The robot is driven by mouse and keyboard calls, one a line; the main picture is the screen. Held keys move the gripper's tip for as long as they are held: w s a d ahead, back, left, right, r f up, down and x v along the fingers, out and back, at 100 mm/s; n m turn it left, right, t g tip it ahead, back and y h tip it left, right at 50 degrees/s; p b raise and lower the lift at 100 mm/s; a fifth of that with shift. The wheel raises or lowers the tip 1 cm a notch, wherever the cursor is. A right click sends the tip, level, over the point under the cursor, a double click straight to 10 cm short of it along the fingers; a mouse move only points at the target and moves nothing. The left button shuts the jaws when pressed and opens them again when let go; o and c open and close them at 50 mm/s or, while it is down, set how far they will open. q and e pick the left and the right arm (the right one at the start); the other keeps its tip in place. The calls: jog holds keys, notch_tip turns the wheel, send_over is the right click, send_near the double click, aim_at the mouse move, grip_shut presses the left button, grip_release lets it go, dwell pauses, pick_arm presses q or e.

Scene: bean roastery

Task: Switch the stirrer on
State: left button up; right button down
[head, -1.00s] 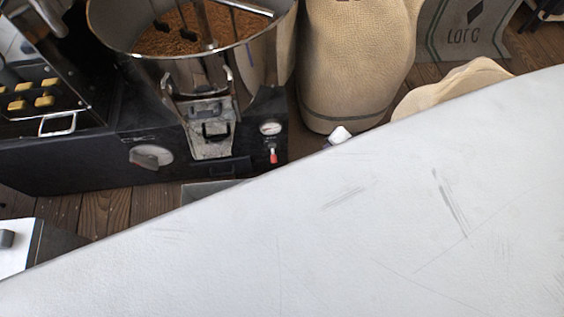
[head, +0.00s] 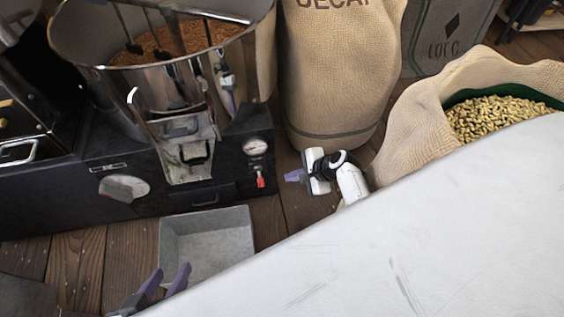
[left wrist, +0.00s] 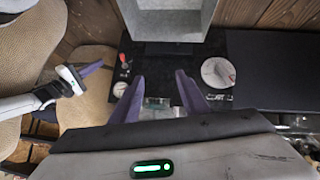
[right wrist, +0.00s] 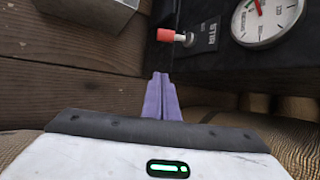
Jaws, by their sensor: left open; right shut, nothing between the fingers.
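The stirrer switch is a small lever with a red tip (head: 260,177) on the black front panel of the roaster, under a round dial gauge (head: 256,147). In the head view the lever points down. In the right wrist view the red tip (right wrist: 171,36) stands out beside a small, partly legible label. My right gripper (head: 293,175) is shut and empty, to the right of the switch and apart from it; its fingertips (right wrist: 159,76) point towards the panel. My left gripper (head: 168,276) is open and empty, low in front of the roaster; its fingers (left wrist: 158,82) also show.
A grey metal tray (head: 206,245) stands on the plank floor before the roaster. A round knob (head: 124,187) is further left on the panel. The drum (head: 160,35) holds brown beans. Burlap sacks (head: 340,75) stand behind my right gripper, and an open sack (head: 425,115) holds pale beans.

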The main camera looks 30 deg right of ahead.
aim_at(260, 178)
jog(key=b+x, duration=0.7)
jog(key=x, duration=0.3)
pick_arm(q)
jog(key=shift+w+d+f+m+g+h+p, duration=0.1)
jog(key=shift+w+d+m+h+p, duration=0.15)
jog(key=shift+d, duration=0.3)
jog(key=shift+w+d+f+g+h+p, duration=0.1)
jog(key=shift+d+h+p, duration=0.2)
jog(key=shift+d+p, duration=0.15)
jog(key=shift+w+d+f+m+g+h+p, duration=0.15)
jog(key=shift+w+d+h+p, duration=0.1)
jog(key=shift+d, duration=0.35)
pick_arm(e)
jog(key=shift+s+a+r, duration=0.25)
jog(key=shift+a+r, duration=0.45)
jog(key=shift+r, duration=0.15)
jog(key=shift+s+a+r, duration=0.25)
jog(key=shift+a+r, duration=0.5)
jog(key=shift+r, duration=0.1)
pick_arm(q)
jog(key=shift+r, duration=0.1)
